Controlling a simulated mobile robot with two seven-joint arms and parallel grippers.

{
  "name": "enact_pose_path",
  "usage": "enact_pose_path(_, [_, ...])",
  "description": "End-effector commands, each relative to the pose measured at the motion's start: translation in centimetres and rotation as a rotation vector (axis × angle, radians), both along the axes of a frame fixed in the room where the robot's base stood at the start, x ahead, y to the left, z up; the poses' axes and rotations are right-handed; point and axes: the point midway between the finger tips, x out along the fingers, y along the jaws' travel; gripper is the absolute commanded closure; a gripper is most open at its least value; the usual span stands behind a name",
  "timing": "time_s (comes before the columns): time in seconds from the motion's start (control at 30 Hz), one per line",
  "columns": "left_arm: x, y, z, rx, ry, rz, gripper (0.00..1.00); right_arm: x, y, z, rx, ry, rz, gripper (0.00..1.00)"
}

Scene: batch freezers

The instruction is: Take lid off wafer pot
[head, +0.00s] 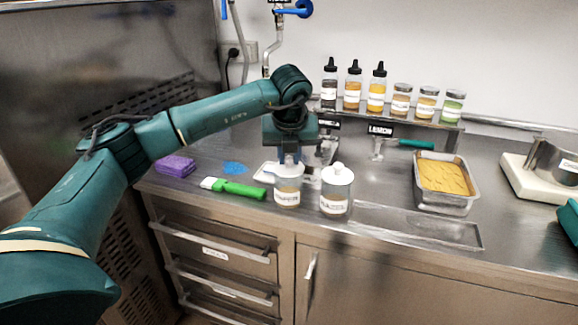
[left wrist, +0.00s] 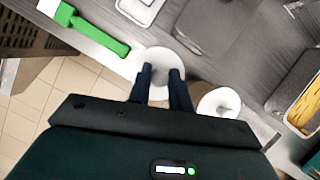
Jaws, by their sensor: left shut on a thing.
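Two clear jars with white lids and labels stand side by side near the counter's front edge, a left jar (head: 287,194) and a right jar (head: 334,204). The labels are too small to read, so I cannot tell which is the wafer pot. My left gripper (head: 288,161) points down over the left jar and is shut on its lid (head: 279,171), which appears to sit on the jar's rim. In the left wrist view the fingers (left wrist: 163,72) are at the middle of this round white lid (left wrist: 160,56). The right jar's knobbed lid (left wrist: 229,100) is beside them. My right gripper is not in view.
A green-handled brush (head: 235,188) and purple sponges (head: 175,166) lie left of the jars. A metal pan of yellow food (head: 466,203) and a scale (head: 520,172) are to the right. Bottles and small jars stand on a back shelf (head: 450,126).

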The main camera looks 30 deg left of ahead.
Motion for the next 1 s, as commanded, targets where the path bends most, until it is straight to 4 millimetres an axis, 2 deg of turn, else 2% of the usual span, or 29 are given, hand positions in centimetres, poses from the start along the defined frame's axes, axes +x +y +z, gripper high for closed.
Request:
enact_pose_path(0.1, [0.0, 0.0, 0.0, 0.000, 0.000, 0.000, 1.00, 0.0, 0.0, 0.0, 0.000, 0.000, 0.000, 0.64])
enact_pose_path(0.37, [0.0, 0.0, 0.3, 0.000, -0.002, 0.001, 1.00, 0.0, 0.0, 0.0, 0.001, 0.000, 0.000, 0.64])
enact_pose_path(0.47, [0.1, 0.0, 1.5, -0.001, -0.004, 0.001, 1.00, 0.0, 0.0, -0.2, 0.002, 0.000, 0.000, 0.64])
enact_pose_path(0.8, [0.1, -0.1, 8.0, -0.001, -0.003, 0.000, 1.00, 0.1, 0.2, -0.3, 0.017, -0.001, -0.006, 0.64])
enact_pose_path(0.9, [0.1, 0.0, 9.2, -0.001, -0.002, -0.003, 1.00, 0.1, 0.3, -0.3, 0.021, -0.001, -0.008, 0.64])
enact_pose_path(1.0, [0.1, -0.1, 9.4, -0.002, 0.002, -0.018, 1.00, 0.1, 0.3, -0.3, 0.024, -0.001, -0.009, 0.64])
